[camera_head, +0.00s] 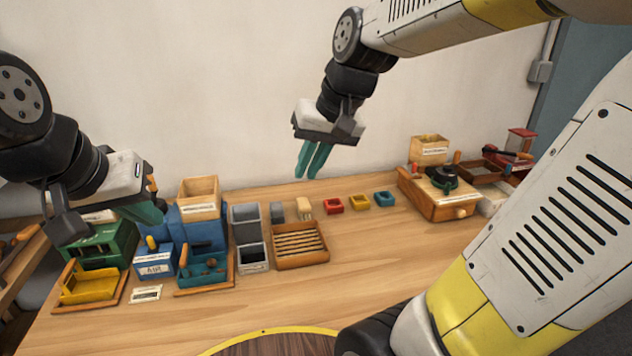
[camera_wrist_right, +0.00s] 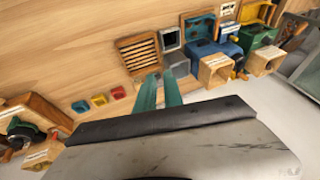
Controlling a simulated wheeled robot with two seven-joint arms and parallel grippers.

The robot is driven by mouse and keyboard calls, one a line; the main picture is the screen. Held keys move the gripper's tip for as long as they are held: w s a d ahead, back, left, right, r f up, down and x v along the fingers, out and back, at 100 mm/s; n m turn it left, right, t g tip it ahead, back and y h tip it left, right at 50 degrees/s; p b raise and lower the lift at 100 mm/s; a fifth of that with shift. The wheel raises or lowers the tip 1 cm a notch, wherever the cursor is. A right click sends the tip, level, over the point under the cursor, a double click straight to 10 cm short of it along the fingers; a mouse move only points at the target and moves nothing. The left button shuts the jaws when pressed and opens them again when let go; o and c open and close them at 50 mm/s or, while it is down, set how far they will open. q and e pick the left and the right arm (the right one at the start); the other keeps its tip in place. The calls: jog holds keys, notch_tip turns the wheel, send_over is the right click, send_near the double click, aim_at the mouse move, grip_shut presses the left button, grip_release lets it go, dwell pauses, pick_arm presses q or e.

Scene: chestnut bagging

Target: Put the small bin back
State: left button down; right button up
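Which bin is the small bin I cannot tell. A small red bin (camera_head: 333,205), yellow bin (camera_head: 359,201) and blue bin (camera_head: 384,199) stand in a row at the back of the table; they also show at left in the wrist view. Grey bins (camera_head: 252,260) stand left of the slatted wooden tray (camera_head: 300,246); one shows in the wrist view (camera_wrist_right: 169,38). My right gripper (camera_head: 311,162) hangs above the back of the table, its teal fingers slightly apart and empty. My left gripper (camera_head: 147,212) is over the left side, near the blue dispenser; its finger gap is hidden.
A blue dispenser (camera_head: 203,235) with a wooden hopper (camera_head: 199,198) and a green dispenser (camera_head: 105,243) crowd the left. A wooden box (camera_head: 436,199) with a drawer stands at the right. The table's front middle is clear.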

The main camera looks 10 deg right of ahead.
jog(key=s+d+t+h, duration=0.1)
jog(key=s+t, duration=0.1)
jog(key=s, duration=0.6)
jog(key=shift+s+d, duration=0.4)
jog(key=shift+f, duration=0.1)
dwell(0.4)
